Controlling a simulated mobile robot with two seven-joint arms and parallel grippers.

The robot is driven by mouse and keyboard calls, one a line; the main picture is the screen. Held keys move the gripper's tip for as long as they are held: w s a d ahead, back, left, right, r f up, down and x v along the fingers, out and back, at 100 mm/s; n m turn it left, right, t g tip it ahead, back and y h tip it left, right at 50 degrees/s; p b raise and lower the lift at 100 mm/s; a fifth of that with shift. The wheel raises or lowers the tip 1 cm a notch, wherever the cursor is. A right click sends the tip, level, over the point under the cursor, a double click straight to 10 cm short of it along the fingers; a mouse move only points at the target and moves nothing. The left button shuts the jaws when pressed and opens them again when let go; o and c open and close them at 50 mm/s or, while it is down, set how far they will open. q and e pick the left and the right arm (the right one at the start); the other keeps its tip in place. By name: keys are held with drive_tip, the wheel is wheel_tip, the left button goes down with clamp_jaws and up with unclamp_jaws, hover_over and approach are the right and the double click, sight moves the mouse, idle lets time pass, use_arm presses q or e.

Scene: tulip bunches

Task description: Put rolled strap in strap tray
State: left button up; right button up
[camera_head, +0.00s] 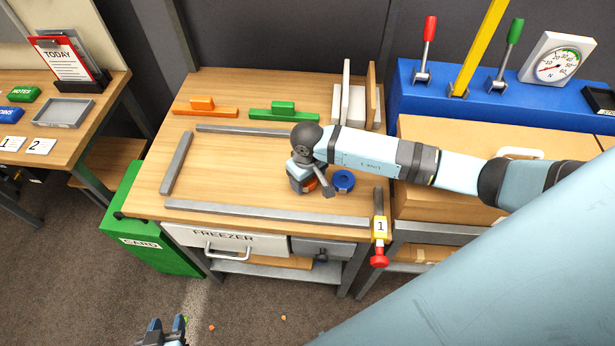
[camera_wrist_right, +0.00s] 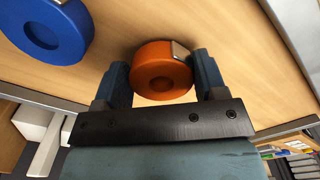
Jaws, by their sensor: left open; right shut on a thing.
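An orange rolled strap (camera_wrist_right: 163,75) with a metal end sits between the fingers of my right gripper (camera_wrist_right: 162,84) in the right wrist view. In the head view it shows only partly, as orange (camera_head: 311,184) below my right wrist. My right gripper is shut on it, low over the wooden tabletop; I cannot tell if the roll touches the wood. A blue rolled strap (camera_head: 343,181) lies on the table just right of it, also in the right wrist view (camera_wrist_right: 45,25). My left gripper (camera_head: 178,325) is open and empty, low over the floor. No tray is labelled for straps; a grey tray (camera_head: 65,113) lies on the left desk.
Grey bars (camera_head: 265,214) edge the table. The table's left middle is clear.

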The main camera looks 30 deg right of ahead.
drive_tip(key=shift+f+b, duration=0.35)
drive_tip(key=shift+f, duration=0.1)
drive_tip(key=o, duration=0.9)
drive_tip(key=shift+r, duration=0.1)
drive_tip(key=shift+o, duration=0.2)
drive_tip(key=shift+r, duration=0.1)
